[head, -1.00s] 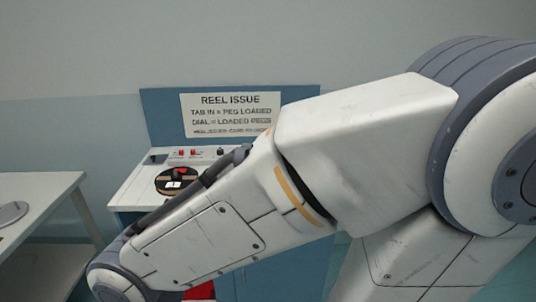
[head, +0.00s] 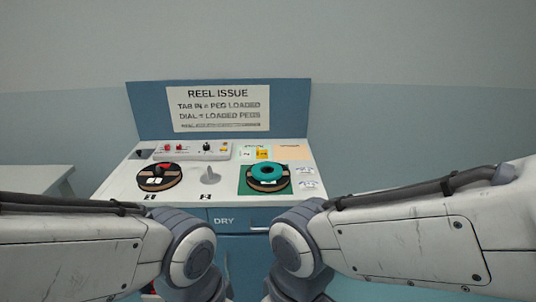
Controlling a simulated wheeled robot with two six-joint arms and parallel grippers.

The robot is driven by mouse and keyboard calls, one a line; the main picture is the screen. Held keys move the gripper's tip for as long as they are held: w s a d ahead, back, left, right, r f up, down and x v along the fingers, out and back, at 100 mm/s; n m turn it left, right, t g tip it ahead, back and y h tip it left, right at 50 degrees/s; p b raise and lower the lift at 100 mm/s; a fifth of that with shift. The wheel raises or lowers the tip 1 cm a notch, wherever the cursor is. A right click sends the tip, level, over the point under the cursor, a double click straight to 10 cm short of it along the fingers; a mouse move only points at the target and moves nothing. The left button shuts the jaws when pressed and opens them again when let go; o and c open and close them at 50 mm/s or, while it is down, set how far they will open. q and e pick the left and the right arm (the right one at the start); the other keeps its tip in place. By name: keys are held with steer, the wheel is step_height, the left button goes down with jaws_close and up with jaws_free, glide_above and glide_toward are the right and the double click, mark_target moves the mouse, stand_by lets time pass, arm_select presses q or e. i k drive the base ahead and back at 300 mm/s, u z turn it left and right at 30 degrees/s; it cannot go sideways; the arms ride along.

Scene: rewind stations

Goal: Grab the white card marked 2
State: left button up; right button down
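Several small cards lie on the white counter of the reel station. A white card (head: 247,154) and a yellow card (head: 263,153) are at the back, right of the control box. Two more white cards, an upper one (head: 303,170) and a lower one (head: 307,184), lie at the right edge beside the green mat. The marks on all these cards are too small to read, so I cannot tell which is marked 2. Both my arms reach in low from the sides, but neither gripper shows.
A black reel (head: 159,176) with a red part sits at left, a bare grey peg (head: 210,175) in the middle, and a teal-topped reel (head: 267,174) on a green mat (head: 244,188). A control box (head: 192,150) and sign (head: 218,108) stand behind. Another table (head: 36,178) is at left.

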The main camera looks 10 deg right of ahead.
mark_target(243, 153)
steer(key=u, duration=0.1)
steer(key=i, duration=1)
steer(key=u, duration=0.5)
steer(key=i, duration=0.65)
steer(key=u, duration=0.1)
